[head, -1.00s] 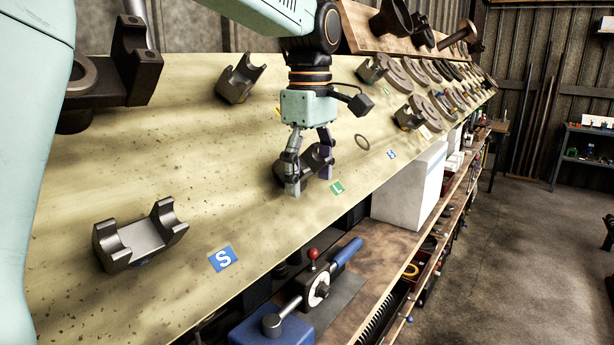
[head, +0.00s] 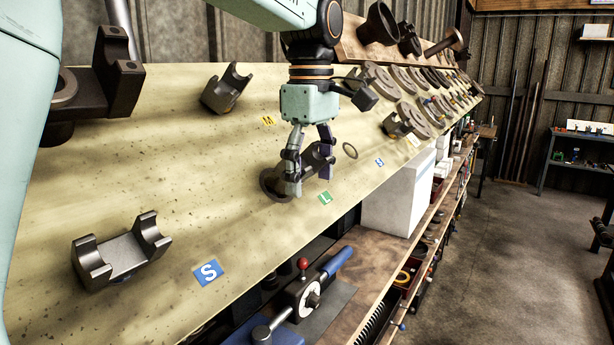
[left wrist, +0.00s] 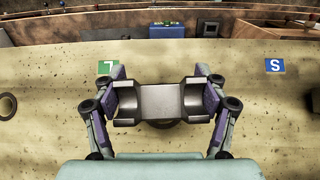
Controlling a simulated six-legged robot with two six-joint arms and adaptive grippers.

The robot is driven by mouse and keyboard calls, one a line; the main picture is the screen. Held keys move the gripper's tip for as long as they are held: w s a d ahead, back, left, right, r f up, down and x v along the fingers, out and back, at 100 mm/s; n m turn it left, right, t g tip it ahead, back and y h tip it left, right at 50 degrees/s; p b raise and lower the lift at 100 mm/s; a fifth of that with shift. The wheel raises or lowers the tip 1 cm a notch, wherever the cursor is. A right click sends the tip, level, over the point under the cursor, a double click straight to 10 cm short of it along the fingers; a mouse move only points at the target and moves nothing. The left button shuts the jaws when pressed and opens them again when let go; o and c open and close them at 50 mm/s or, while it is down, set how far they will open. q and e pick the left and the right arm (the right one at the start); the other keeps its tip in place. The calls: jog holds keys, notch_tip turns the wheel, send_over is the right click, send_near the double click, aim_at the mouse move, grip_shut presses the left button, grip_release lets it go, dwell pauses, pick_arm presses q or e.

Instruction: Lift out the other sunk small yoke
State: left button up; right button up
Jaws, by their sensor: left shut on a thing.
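My left gripper (head: 308,178) is shut on a dark metal yoke (head: 318,157) at the sloping pale board (head: 200,160), above the green L label (head: 325,198). A dark round shape (head: 272,183) shows beside the fingers; I cannot tell whether it is a socket or part of the yoke. In the left wrist view the yoke (left wrist: 162,101) lies crosswise between the purple finger pads, one at each end. Part of a dark round shape shows beneath it. The fingers hide part of the yoke in the head view. My right gripper is not in view.
Another yoke (head: 121,252) sits near the blue S label (head: 207,272). One more (head: 226,89) sits near the yellow M label (head: 268,120). An empty ring-shaped hole (head: 349,150) is right of the gripper. Several flanges and yokes fill the far right. A white box (head: 400,195) stands below the board.

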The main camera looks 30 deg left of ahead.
pick_arm(q)
jog(key=shift+s+d+r, duration=0.25)
jog(key=shift+d+r, duration=0.25)
jog(key=shift+r, duration=0.1)
jog(key=shift+r, duration=0.1)
jog(key=shift+w+d+r, duration=0.2)
jog(key=shift+d+r, duration=0.15)
jog(key=shift+r, duration=0.1)
jog(key=d+r, duration=0.2)
jog(key=r, duration=0.1)
jog(key=d+r, duration=0.1)
jog(key=shift+s+r, duration=0.2)
jog(key=shift+r, duration=0.05)
jog(key=shift+s, duration=0.15)
